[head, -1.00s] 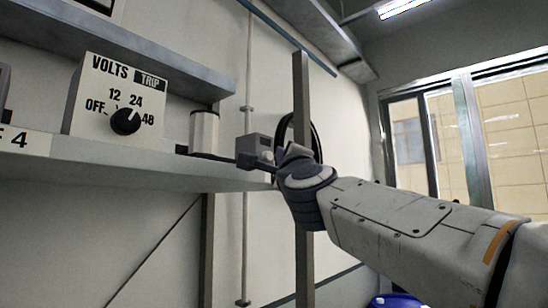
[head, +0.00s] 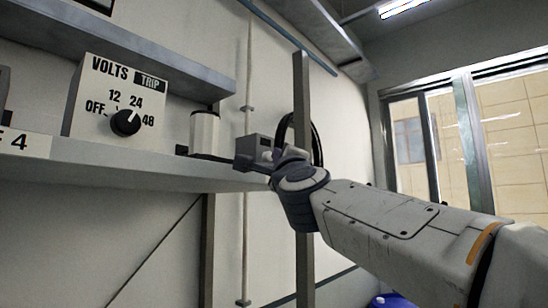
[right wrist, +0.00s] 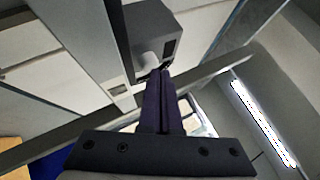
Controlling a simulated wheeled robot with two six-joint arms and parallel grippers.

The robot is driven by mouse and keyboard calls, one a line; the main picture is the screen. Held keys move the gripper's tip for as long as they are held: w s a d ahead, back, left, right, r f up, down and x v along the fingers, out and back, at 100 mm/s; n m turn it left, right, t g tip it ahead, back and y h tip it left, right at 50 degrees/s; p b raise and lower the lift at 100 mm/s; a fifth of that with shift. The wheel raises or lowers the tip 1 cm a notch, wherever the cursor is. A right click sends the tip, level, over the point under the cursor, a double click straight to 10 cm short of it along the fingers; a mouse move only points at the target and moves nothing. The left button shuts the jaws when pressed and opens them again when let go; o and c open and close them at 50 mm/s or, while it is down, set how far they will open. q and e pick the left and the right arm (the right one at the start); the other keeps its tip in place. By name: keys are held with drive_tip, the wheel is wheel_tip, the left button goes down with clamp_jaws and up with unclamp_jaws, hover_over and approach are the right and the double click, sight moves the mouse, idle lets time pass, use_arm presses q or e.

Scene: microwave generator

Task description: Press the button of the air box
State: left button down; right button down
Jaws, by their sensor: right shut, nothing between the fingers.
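A small grey box, which looks like the air box (head: 259,141), sits at the right end of the shelf against the wall. In the right wrist view the grey box (right wrist: 165,30) has a pale round button (right wrist: 148,60) on its near side and a dark slot beside it. My right gripper (head: 246,162) is shut and empty. Its dark fingertips (right wrist: 163,74) are right at the box, close to the button. I cannot tell whether they touch it. The button is hard to make out in the head view. My left gripper is not in view.
On the shelf (head: 110,168) to the left stand a VOLTS/TRIP dial box (head: 112,100) and a white cylinder (head: 203,132). A vertical metal post (head: 302,90) and a black coil (head: 317,140) are just behind my right wrist. A window is at the right.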

drive_tip(key=shift+w+a, duration=0.25)
drive_tip(key=shift+a, duration=0.2)
idle(0.6)
drive_tip(key=shift+s+d, duration=0.55)
drive_tip(key=shift+d, duration=0.25)
drive_tip(key=s+d+b, duration=0.2)
drive_tip(key=s+d, duration=0.1)
drive_tip(key=d, duration=0.2)
drive_tip(key=shift+s, duration=0.25)
drive_tip(key=shift+a, duration=0.1)
idle(0.4)
